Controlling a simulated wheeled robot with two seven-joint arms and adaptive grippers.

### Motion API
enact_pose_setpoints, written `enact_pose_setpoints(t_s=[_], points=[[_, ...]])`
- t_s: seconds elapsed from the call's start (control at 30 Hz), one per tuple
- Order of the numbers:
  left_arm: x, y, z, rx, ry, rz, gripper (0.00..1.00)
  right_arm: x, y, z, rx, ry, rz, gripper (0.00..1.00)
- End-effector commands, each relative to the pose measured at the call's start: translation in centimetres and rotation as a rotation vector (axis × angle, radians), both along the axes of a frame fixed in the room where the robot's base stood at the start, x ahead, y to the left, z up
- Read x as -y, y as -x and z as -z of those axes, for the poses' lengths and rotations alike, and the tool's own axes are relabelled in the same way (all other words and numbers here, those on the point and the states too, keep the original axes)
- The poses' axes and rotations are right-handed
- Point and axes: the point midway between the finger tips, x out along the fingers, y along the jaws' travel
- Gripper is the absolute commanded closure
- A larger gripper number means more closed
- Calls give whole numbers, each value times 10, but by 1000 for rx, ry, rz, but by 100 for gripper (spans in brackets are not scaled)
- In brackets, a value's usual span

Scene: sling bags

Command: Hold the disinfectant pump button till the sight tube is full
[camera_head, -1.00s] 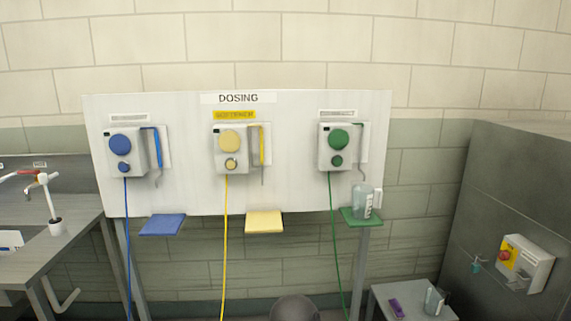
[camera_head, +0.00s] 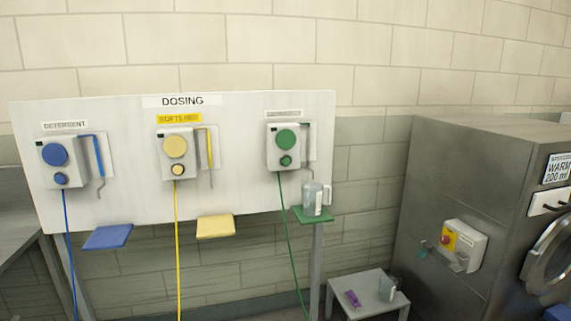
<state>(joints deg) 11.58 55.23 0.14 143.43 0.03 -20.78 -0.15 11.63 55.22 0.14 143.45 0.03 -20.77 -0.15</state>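The dosing board (camera_head: 235,110) on the wall carries three pump units. The left unit has blue buttons (camera_head: 55,155) under a label reading DETERGENT. The middle unit has yellow buttons (camera_head: 175,147) under a yellow label that seems to read SOFTENER. The right unit has green buttons (camera_head: 285,139); its label is too small to read. Each unit has a tube beside it: blue (camera_head: 99,156), yellow (camera_head: 210,150) and a greyish one (camera_head: 305,145) whose fill I cannot tell. A clear jug (camera_head: 316,198) stands on the green shelf (camera_head: 298,214). Neither gripper is in view.
Blue (camera_head: 108,237) and yellow (camera_head: 215,227) shelves are empty. A grey machine (camera_head: 430,200) with a red-button box (camera_head: 462,245) stands at the right.

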Motion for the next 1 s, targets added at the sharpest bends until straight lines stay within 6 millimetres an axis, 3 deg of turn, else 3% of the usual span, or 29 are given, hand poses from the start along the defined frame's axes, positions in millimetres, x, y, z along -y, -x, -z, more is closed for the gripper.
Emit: enact_pose_setpoints(t_s=[0.47,0.67,0.7,1.0], points=[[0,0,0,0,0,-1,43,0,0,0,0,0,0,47],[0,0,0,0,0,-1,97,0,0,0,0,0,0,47],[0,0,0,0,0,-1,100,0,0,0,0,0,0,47],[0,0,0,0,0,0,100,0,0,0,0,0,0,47]])
